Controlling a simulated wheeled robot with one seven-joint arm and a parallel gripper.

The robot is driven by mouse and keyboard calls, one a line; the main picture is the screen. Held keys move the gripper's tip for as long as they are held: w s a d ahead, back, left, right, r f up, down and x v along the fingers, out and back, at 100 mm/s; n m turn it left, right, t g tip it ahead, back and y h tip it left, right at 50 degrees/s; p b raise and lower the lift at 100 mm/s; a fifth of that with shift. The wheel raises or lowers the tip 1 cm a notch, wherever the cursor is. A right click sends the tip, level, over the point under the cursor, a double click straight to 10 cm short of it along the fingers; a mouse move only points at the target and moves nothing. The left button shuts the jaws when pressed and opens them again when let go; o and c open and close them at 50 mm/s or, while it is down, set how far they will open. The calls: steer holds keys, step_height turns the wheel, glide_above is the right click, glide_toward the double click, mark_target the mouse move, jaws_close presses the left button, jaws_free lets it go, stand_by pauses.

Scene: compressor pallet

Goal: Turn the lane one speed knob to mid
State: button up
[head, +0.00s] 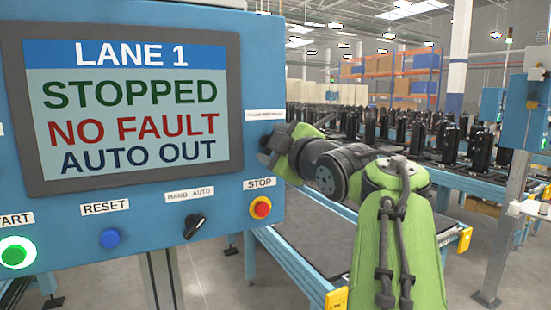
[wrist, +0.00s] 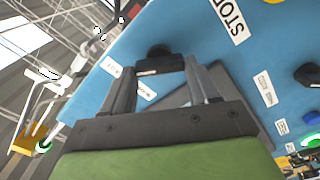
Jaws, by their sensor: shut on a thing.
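The lane one speed knob (wrist: 158,63) is black and sits on the blue control panel (wrist: 100,95), between the two grey fingertips of my gripper (wrist: 160,72) in the wrist view. My gripper is shut on it. In the head view my gripper (head: 272,148) is at the panel's right edge, just below a small white label (head: 265,115). There the fingers and wrist largely hide the knob. Small white labels lie beside the knob in the wrist view, too small to read. I cannot tell the knob's setting.
The panel's screen (head: 135,103) reads LANE 1, STOPPED, NO FAULT, AUTO OUT. Below it are a green start button (head: 17,252), a blue reset button (head: 109,238), a black hand/auto switch (head: 194,226) and a red stop button (head: 260,208). A conveyor (head: 310,235) runs behind the panel.

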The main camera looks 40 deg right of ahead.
steer(key=n+b, duration=0.1)
steer(key=n, duration=0.1)
steer(key=n+b, duration=0.1)
steer(key=n, duration=0.1)
steer(key=n+b, duration=0.1)
steer(key=n, duration=0.1)
steer(key=shift+f, duration=0.25)
steer(key=shift+n, duration=0.3)
steer(key=o, duration=1.1)
steer(key=shift+c, duration=0.2)
steer(key=shift+r, duration=0.1)
steer(key=v, duration=1.5)
steer(key=shift+s+a, duration=0.25)
steer(key=shift+s, duration=0.1)
steer(key=shift+w, duration=0.1)
